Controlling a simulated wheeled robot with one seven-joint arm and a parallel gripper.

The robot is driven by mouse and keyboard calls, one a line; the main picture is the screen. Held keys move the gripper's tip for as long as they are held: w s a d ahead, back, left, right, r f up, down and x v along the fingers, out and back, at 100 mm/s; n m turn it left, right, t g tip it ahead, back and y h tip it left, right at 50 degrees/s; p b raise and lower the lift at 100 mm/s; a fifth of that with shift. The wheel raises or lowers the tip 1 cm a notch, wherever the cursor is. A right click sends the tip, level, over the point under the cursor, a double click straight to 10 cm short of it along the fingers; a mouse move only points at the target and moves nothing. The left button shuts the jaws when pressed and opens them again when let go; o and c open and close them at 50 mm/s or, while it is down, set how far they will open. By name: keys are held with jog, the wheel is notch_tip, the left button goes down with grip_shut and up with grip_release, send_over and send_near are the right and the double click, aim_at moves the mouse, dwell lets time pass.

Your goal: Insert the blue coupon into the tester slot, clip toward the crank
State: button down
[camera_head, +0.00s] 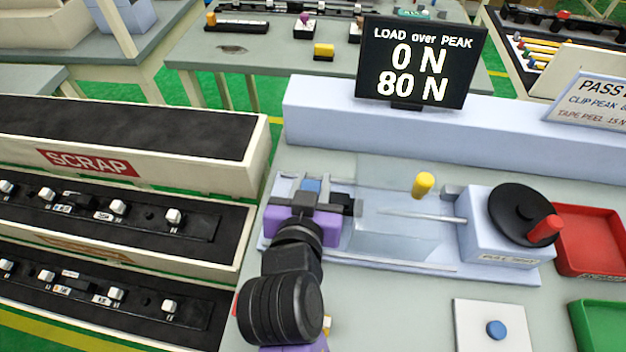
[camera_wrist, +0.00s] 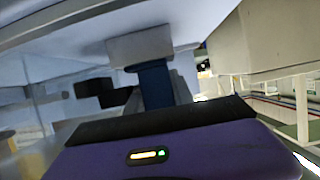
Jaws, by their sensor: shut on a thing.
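The blue coupon (camera_head: 311,185) stands at the left end of the light-blue tester (camera_head: 400,245). It also shows in the wrist view (camera_wrist: 155,85), rising from my gripper to a pale block. My gripper (camera_head: 308,207) has a purple body and dark fingers and is shut on the coupon. It is over the tester's left end, where the slot is largely hidden by my gripper and arm. I cannot tell whether the coupon is inside the slot. The black crank wheel (camera_head: 515,210) with its red handle is at the tester's right end. The coupon's clip cannot be made out clearly.
A yellow knob (camera_head: 423,185) stands behind the tester's rod. The display (camera_head: 420,62) reads 0 N over 80 N. A red tray (camera_head: 595,240), a green tray (camera_head: 600,325) and a white pad (camera_head: 500,325) lie right. The scrap rack (camera_head: 120,170) stands left.

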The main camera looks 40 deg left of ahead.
jog(key=shift+f, duration=0.35)
dwell(0.4)
jog(key=c, duration=1)
grip_release()
jog(key=v, duration=0.8)
